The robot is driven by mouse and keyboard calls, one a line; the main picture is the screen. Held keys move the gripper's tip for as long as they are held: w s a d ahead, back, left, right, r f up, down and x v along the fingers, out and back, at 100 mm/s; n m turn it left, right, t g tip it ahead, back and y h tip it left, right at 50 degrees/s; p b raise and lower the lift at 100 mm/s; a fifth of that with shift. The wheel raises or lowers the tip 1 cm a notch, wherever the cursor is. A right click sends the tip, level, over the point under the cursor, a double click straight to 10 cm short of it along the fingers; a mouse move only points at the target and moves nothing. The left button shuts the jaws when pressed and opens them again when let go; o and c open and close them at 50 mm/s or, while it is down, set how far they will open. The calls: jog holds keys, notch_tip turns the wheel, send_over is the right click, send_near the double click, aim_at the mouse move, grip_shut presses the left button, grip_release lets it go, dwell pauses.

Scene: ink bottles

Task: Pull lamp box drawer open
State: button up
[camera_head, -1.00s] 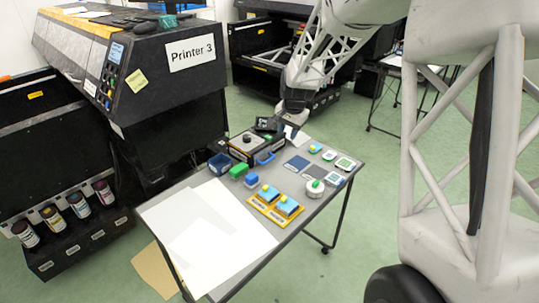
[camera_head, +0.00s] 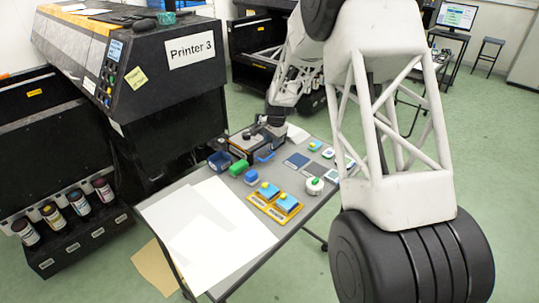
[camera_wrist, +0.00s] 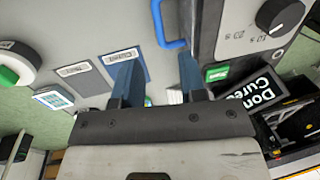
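The lamp box (camera_head: 240,146) is a dark box with a grey top and a black knob, at the table's far end. Its blue drawer handle (camera_head: 265,156) is on its right side in the head view. In the wrist view the lamp box (camera_wrist: 235,40) is at upper right, and the blue handle (camera_wrist: 168,38) stands out from its side. My gripper (camera_wrist: 157,68) is open, its two blue-grey fingers spread with nothing held. The handle lies beyond the fingertips, with no contact visible. In the head view my gripper (camera_head: 274,134) is beside the box, partly hidden by my wrist.
A "Done Cured" display (camera_wrist: 256,95) stands by the box. Dark label pads (camera_wrist: 122,58), a blue bin (camera_head: 220,161), a green block (camera_head: 238,168) and yellow trays (camera_head: 275,201) share the table. White sheets (camera_head: 210,240) cover its near part. The printer (camera_head: 165,75) stands left.

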aim_at(269, 157)
jog(key=shift+f, duration=0.1)
jog(key=shift+w+a+f, duration=0.15)
jog(key=shift+f, duration=1.1)
jog(key=shift+w+a+f, duration=0.15)
jog(key=shift+a+f, duration=0.05)
jog(key=shift+f, duration=1.05)
jog(key=shift+w+a+f, duration=0.15)
jog(key=shift+f, duration=1.1)
grip_shut()
